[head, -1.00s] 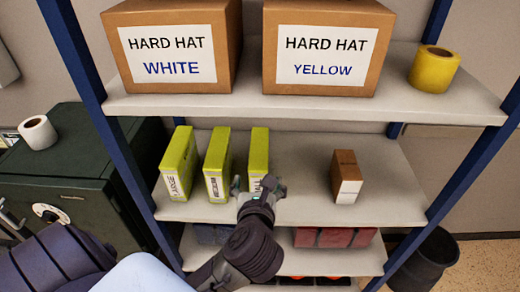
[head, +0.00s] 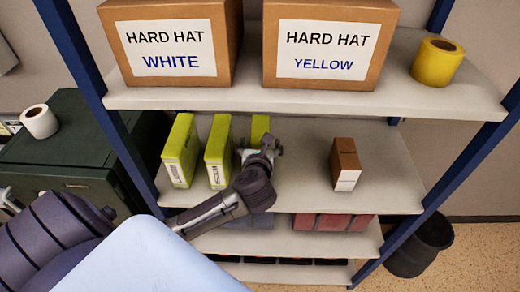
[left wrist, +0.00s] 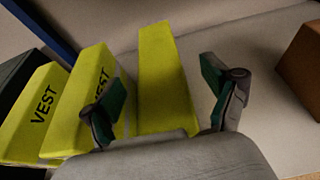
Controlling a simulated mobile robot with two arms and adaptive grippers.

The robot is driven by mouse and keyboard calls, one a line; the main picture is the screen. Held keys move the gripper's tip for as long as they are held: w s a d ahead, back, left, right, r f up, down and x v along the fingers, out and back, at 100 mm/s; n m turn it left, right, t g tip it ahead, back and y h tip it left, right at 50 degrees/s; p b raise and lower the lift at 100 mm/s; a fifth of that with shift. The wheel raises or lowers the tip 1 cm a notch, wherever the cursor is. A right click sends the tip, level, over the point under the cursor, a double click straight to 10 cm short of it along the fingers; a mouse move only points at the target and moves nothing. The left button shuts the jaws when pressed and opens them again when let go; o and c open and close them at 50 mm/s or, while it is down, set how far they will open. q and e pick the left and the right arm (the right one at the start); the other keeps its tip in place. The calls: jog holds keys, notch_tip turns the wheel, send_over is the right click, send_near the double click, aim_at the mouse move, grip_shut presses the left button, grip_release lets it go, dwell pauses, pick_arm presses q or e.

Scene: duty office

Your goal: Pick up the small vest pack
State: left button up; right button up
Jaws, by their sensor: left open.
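Three lime-yellow vest packs stand upright in a row on the middle shelf. The rightmost, the small vest pack (head: 259,128), is partly hidden behind my left gripper (head: 260,154) in the head view, and its label is covered. In the left wrist view the small vest pack (left wrist: 166,75) lies between the two spread fingers of my left gripper (left wrist: 160,84). The gripper is open and holds nothing; I cannot tell whether a finger touches the pack. My right gripper is out of view.
The middle vest pack (head: 218,152) and left vest pack (head: 180,151) stand close to the left. A brown box (head: 345,163) stands to the right, with bare shelf between. Hard hat boxes (head: 170,45) and yellow tape (head: 437,62) sit on the shelf above. Blue posts (head: 78,50) frame the rack.

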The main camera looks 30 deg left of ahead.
aim_at(259, 140)
pick_arm(q)
jog(key=shift+x, duration=1.55)
jog(key=shift+s+r, duration=0.1)
jog(key=shift+s, duration=0.05)
jog(key=c, duration=0.4)
grip_shut()
